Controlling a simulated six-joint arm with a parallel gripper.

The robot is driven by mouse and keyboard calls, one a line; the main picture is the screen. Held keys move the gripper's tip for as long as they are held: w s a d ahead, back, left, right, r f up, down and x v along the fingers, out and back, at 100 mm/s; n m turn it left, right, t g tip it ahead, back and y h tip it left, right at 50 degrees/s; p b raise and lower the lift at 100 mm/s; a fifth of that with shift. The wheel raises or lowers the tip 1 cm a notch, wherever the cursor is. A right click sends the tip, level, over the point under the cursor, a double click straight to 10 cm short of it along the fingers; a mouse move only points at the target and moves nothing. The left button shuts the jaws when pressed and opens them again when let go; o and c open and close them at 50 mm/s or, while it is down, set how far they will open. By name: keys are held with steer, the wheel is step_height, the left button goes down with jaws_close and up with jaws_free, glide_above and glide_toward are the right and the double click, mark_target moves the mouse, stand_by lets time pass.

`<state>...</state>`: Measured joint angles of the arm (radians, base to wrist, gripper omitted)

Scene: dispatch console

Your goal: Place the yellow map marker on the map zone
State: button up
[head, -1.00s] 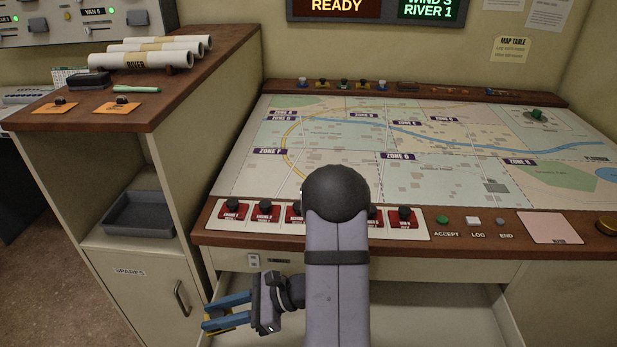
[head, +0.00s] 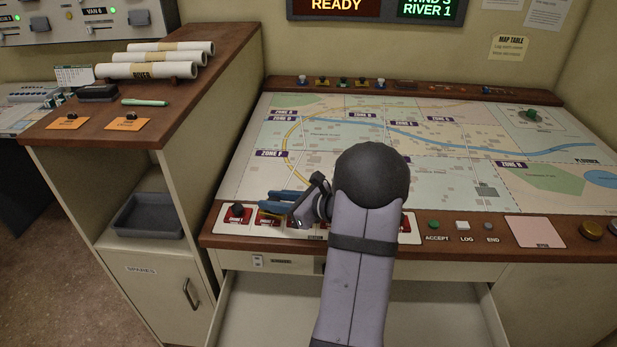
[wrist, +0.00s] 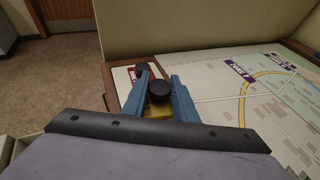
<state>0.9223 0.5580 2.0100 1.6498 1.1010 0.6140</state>
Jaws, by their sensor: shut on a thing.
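My gripper (head: 276,202) is above the front left edge of the map table. In the wrist view its blue fingers (wrist: 160,88) are shut on the yellow map marker (wrist: 157,112), which has a round black knob on top. In the head view the marker is mostly hidden by the fingers. The map (head: 440,170) lies beyond and to the right of the gripper, with purple zone labels such as Zone F (head: 271,153). My arm covers part of the map's lower middle, including the place of another zone label.
Several small markers (head: 343,82) stand on the back ledge. An open drawer (head: 265,310) is below the table front. A wooden-topped cabinet (head: 170,115) stands to the left.

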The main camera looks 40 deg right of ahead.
steer(key=d+m+h, duration=0.1)
steer(key=d, duration=0.3)
steer(key=d+m+h, duration=0.1)
steer(key=d, duration=0.3)
steer(key=w+d+r+h+b, duration=0.1)
steer(key=d, duration=0.3)
steer(key=shift+m+t, duration=0.3)
steer(key=shift+m, duration=0.1)
steer(key=s+d+r+m+h+b, duration=0.15)
steer(key=d+r+m+h, duration=0.3)
steer(key=d, duration=0.85)
steer(key=shift+n+h, duration=0.25)
steer(key=shift+n, duration=0.1)
steer(key=shift+a+f+p, duration=0.15)
steer(key=shift+f+p, duration=0.05)
steer(key=shift+f, duration=2.25)
steer(key=shift+a+f+p, duration=0.15)
steer(key=shift+f, duration=2.3)
steer(key=shift+f, duration=0.15)
steer(key=o, duration=1)
steer(key=shift+o, duration=0.2)
steer(key=shift+r, duration=0.25)
